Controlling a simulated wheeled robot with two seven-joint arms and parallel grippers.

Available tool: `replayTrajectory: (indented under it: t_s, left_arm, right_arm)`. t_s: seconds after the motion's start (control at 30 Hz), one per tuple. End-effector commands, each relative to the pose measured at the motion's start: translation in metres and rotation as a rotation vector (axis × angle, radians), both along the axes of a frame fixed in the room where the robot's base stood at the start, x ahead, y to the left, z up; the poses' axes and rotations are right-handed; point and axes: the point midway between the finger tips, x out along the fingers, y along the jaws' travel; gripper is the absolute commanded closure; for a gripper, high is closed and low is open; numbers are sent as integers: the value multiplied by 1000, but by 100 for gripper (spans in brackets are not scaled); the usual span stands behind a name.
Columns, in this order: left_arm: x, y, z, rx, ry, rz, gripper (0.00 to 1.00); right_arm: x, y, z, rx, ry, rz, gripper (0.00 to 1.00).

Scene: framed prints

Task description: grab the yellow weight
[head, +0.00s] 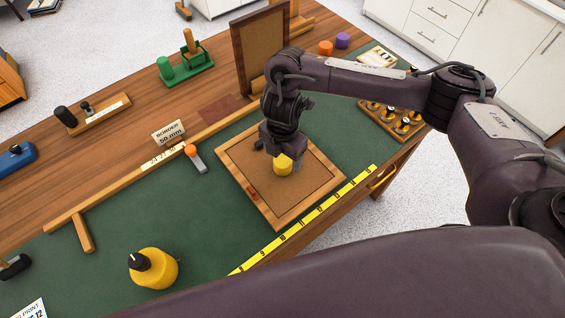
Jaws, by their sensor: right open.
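The yellow weight (282,166) is a small yellow block with a rounded outline. It rests on the brown panel of a wooden frame (234,180) that lies flat on the green mat. My right gripper (277,157) points down right at the weight, over its upper left side. Its jaws are open, and the near finger overlaps the weight's top edge. I cannot tell whether the fingers touch it. My left gripper is not in view.
A yellow bottle (160,270) with a black cap stands on the green mat (110,235). A yellow ruler strip (300,226) runs along the front edge. A second frame (262,50) stands upright behind my wrist. An orange-topped tool (194,157) lies left of the flat frame.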

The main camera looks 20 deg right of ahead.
Motion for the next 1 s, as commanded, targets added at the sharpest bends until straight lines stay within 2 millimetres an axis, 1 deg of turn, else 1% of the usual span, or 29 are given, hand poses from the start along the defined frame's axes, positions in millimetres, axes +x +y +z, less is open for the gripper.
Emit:
replayTrajectory:
  t_s: [0.03,0.1,0.2,0.3,0.5,1.0]
  left_arm:
    - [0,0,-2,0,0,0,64]
    - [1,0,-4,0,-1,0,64]
    - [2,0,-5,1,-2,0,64]
    - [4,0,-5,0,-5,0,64]
    - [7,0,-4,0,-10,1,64]
    - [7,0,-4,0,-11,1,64]
  right_arm:
    - [-1,1,-10,2,5,-3,29]
    - [-1,1,-19,2,5,-2,29]
    - [-1,1,-29,1,2,0,29]
    - [0,1,-32,1,0,0,29]
    - [1,1,-32,1,-2,1,29]
    - [1,1,-32,1,-2,1,94]
